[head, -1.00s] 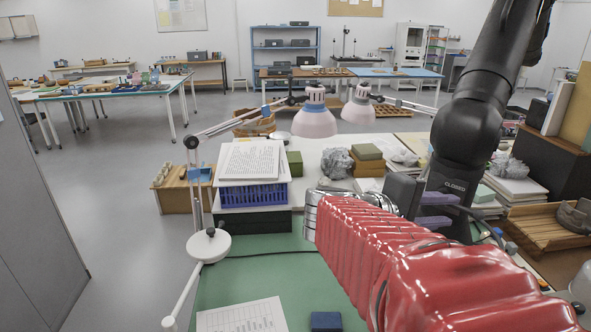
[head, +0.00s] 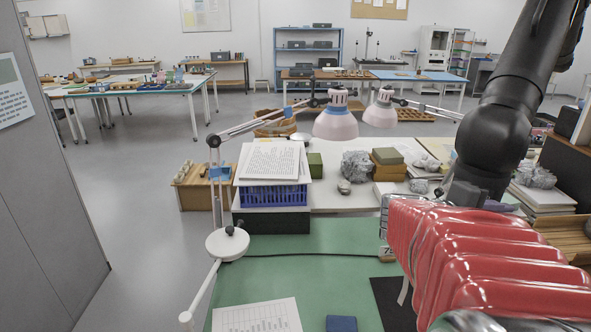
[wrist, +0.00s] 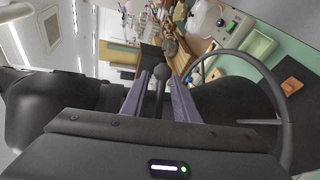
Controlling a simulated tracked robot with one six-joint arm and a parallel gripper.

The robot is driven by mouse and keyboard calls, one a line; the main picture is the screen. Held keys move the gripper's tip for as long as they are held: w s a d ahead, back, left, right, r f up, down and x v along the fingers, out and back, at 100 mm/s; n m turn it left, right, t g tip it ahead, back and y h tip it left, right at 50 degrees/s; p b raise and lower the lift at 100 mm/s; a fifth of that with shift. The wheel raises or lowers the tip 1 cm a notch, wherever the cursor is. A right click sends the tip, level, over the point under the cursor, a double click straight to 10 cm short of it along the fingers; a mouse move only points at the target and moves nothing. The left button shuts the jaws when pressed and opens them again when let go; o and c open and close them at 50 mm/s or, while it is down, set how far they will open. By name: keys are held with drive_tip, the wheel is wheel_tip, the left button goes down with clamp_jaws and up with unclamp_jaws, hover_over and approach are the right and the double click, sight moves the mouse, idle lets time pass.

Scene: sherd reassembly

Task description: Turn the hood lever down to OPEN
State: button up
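The black hood arm (head: 489,135) comes down from the top right in the head view. Its lower end and any lever label are hidden behind my red-sleeved arm. In the wrist view a dark lever with a ball knob (wrist: 160,73) stands between the two purple fingers of my gripper (wrist: 161,88). The fingers are apart, one on each side of the lever. Small gaps show beside its stem; whether a finger touches the knob cannot be told.
A black curved rim (wrist: 284,105) arcs close on the right in the wrist view. A lamp with a white round base (head: 227,244) stands left on the green mat (head: 290,270). A blue crate (head: 273,196) bears papers. The mat's middle is fairly clear.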

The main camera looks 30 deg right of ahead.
drive_tip(key=shift+d, duration=0.4)
drive_tip(key=shift+f, duration=0.1)
clamp_jaws()
idle(1.2)
